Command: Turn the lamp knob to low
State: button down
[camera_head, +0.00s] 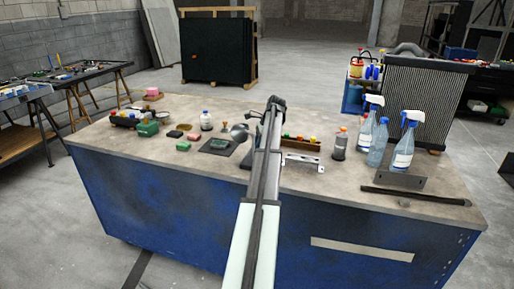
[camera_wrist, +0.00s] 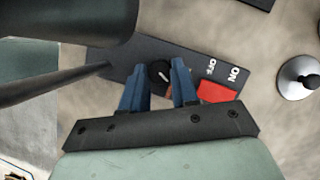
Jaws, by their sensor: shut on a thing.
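The lamp knob (camera_wrist: 160,74) is a small black round knob with a white mark, on a dark base plate (camera_wrist: 122,62). My gripper (camera_wrist: 160,75) has its blue fingers on either side of the knob and is shut on it. White lettering, OFF and ON, is on the plate to the right of the knob, beside a red piece (camera_wrist: 216,92). A dark rod and a large dark rounded part are at the left of the wrist view. In the head view my arm hides the knob and the gripper's fingertips.
The blue workbench (camera_head: 350,185) holds several small things. Spray bottles (camera_head: 403,150) stand at the right and a small white bottle (camera_head: 206,121) at the left. A metal bracket (camera_head: 302,161) lies right of my arm. A silvery round-based object (camera_wrist: 298,78) stands right of the plate.

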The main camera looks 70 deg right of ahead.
jog(key=n, duration=0.2)
jog(key=n+g+y, duration=0.1)
jog(key=n, duration=0.2)
jog(key=shift+w+d+n+y, duration=0.15)
jog(key=shift+n+y, duration=0.15)
jog(key=shift+g, duration=0.3)
jog(key=c, duration=0.8)
grip_release()
jog(key=shift+c, duration=0.2)
jog(key=shift+d+r, duration=0.2)
jog(key=shift+r, duration=0.25)
jog(key=shift+s+d+r, duration=0.1)
jog(key=shift+s+d, duration=0.2)
jog(key=s+d, duration=0.2)
jog(key=d, duration=0.1)
jog(key=s+d, duration=0.2)
jog(key=d, duration=0.1)
jog(key=s+d, duration=0.2)
jog(key=d, duration=0.1)
jog(key=shift+s+d, duration=0.1)
jog(key=shift+d, duration=0.15)
